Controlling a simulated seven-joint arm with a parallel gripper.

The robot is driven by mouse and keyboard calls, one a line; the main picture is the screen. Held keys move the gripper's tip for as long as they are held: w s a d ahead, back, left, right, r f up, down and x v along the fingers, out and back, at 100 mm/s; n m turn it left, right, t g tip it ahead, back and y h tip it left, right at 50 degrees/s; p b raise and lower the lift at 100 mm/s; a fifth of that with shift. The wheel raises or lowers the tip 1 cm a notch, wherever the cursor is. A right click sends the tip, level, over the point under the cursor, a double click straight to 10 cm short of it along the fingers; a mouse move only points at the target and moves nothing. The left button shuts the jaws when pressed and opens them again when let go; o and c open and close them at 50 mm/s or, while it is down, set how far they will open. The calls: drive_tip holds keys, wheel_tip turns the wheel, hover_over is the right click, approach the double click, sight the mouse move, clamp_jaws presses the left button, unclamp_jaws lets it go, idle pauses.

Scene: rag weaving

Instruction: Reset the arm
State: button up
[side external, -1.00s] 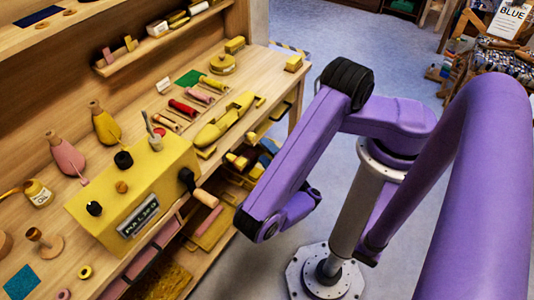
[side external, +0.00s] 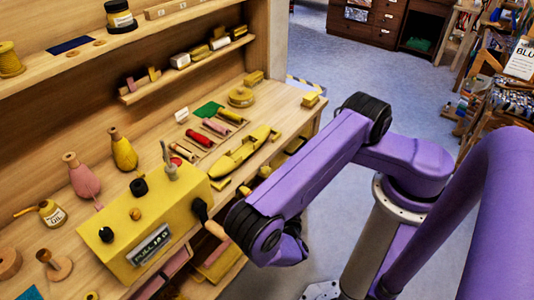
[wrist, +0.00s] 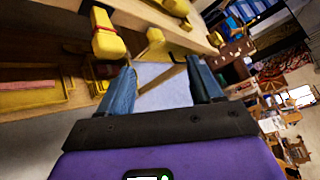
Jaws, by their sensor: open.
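My gripper (wrist: 160,88) shows in the wrist view with its two blue-grey fingers spread apart and nothing between them. In that view it faces the bench shelves and a tilted view of the room. In the side external view my purple arm is bent beside the bench's front edge, near the yellow box (side external: 150,220) with its side crank (side external: 210,218). The fingers are hidden or too small to make out in the side external view.
The wooden bench (side external: 110,165) holds a yellow shuttle (side external: 240,152), a pink cone (side external: 84,178), a yellow cone (side external: 123,152) and an oil bottle (side external: 52,213). A shelf (side external: 190,68) is above. Open floor (side external: 330,60) lies behind the arm.

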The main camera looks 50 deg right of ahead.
drive_tip(key=s+r+m+g+y, duration=0.3)
drive_tip(key=s+r+m, duration=0.1)
drive_tip(key=r+m, duration=0.4)
drive_tip(key=s+r+m+g+y, duration=0.4)
drive_tip(key=s+r+m, duration=0.1)
drive_tip(key=r+m, duration=0.4)
drive_tip(key=s+d+r+m+g+y, duration=0.1)
drive_tip(key=s+r+m+g+y, duration=0.3)
drive_tip(key=r+m, duration=0.4)
wheel_tip(320, 180, up, 2)
drive_tip(key=shift+s+r+m, duration=0.15)
drive_tip(key=shift+s+m, duration=0.1)
drive_tip(key=shift+m, duration=0.15)
idle(0.8)
